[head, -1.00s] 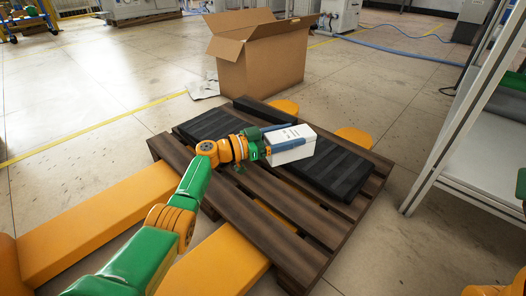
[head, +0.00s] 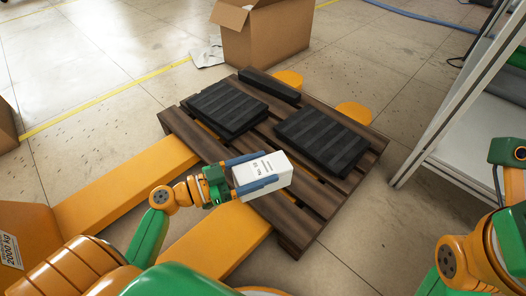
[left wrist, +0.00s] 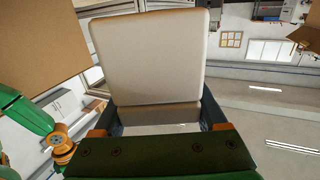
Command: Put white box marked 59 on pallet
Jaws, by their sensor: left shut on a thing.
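The white box (head: 263,174), with small dark print too small to read, is held between the blue fingers of my left gripper (head: 271,168). It is above the front left part of the brown wooden pallet (head: 285,222), slightly tilted in the picture. In the left wrist view the white box (left wrist: 150,55) fills the upper middle, between the fingers of the left gripper (left wrist: 158,118). My right arm shows at the right edge, but its gripper is out of view.
Black ribbed pieces lie on the pallet, at left (head: 227,107) and right (head: 322,138), with a black bar (head: 270,86) at the back. Bare slats lie between and in front. An open cardboard box (head: 268,35) stands behind. A metal rack (head: 450,130) stands at right. Orange forks (head: 130,182) run under the pallet.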

